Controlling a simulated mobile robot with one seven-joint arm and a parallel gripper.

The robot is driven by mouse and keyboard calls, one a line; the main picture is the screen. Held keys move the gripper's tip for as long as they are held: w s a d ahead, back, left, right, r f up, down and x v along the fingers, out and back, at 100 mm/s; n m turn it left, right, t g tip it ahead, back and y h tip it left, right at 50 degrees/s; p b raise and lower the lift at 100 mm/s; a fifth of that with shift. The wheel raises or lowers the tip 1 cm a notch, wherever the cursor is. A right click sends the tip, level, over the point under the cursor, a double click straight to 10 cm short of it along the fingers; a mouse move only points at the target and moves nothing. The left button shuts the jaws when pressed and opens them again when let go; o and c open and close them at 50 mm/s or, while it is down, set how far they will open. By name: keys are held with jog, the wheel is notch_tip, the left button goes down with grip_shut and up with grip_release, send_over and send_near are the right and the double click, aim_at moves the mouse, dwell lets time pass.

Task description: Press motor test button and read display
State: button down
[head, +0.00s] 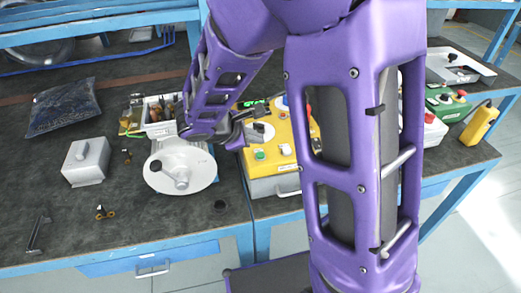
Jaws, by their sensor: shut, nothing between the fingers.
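A yellow control box (270,168) on a pale base stands at the middle of the bench, partly hidden behind my purple arm. A green button (260,154) and a pale button (286,149) sit on its sloping top. A dark switch or knob on a white plate shows further back on it. I cannot make out a display or any reading. My gripper (240,143) is small and partly hidden by my wrist. It is shut and empty, close to the left edge of the yellow box. I cannot tell whether it touches the box.
A round silver blower housing (198,178) lies just left of the box. A grey metal block (86,162), small brass parts (105,212) and a dark bag (64,106) are further left. A green box (446,103) and a yellow handheld unit (479,123) are at right.

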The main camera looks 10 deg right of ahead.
notch_tip(320, 180, up, 3)
jog(key=shift+f+p, duration=0.2)
jog(key=shift+p, duration=0.45)
